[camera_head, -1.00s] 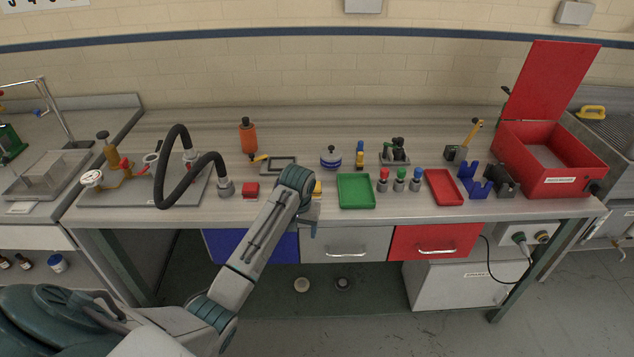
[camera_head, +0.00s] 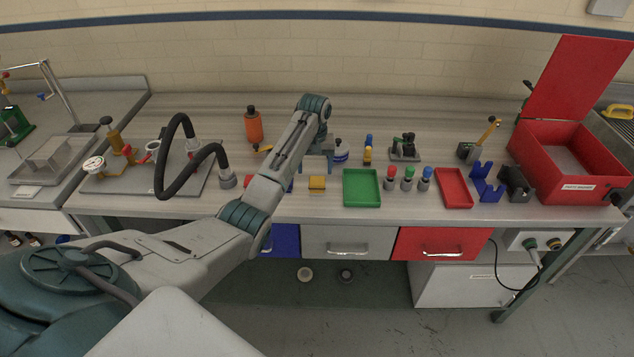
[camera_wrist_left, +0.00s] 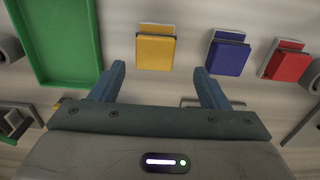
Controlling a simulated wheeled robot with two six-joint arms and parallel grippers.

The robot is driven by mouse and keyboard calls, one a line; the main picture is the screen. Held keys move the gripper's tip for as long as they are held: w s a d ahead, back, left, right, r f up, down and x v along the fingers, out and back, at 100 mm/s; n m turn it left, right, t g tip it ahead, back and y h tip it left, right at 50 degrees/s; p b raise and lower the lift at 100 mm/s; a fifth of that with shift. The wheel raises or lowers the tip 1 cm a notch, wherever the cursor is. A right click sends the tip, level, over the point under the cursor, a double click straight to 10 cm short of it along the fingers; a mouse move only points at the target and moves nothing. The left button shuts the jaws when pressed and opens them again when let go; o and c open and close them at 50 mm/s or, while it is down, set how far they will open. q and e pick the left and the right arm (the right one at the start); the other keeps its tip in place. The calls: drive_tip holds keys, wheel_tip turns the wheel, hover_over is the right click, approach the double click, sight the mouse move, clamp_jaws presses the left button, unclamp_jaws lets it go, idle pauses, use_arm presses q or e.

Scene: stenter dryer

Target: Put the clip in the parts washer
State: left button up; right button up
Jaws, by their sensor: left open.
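The red parts washer (camera_head: 538,170) stands at the right end of the bench with its lid (camera_head: 578,80) raised. I cannot tell for sure which object is the clip; a small dark device (camera_head: 404,149) on a flat plate sits behind the green tray. My left gripper (camera_head: 316,167) is open and empty over the bench, left of the green tray. In the left wrist view its fingers (camera_wrist_left: 160,80) are spread, with a yellow block (camera_wrist_left: 156,50) beyond them. The yellow block also shows in the head view (camera_head: 317,184). My right gripper is out of view.
The green tray (camera_head: 346,203), red tray (camera_head: 440,204), several coloured-top pegs (camera_head: 408,178) and a blue holder (camera_head: 487,180) line the front. A blue block (camera_wrist_left: 228,55) and red block (camera_wrist_left: 286,64) lie beside the yellow one. A black hose (camera_head: 161,160) arches at left.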

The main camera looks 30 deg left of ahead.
sight(317, 180)
use_arm(q)
drive_tip(key=shift+w+f, duration=0.1)
drive_tip(key=shift+f, duration=0.2)
drive_tip(key=shift+d+f+p, duration=0.15)
drive_tip(key=shift+f+p, duration=0.25)
drive_tip(key=shift+p, duration=0.05)
drive_tip(key=f, duration=0.1)
drive_tip(key=f+p, duration=0.1)
drive_tip(key=f, duration=0.1)
drive_tip(key=shift+d+f+p, duration=0.25)
drive_tip(key=shift+p, duration=0.05)
drive_tip(key=shift+f, duration=0.5)
drive_tip(key=shift+c, duration=0.2)
drive_tip(key=c, duration=1.1)
drive_tip(key=shift+c, duration=0.8)
drive_tip(key=shift+r, duration=0.1)
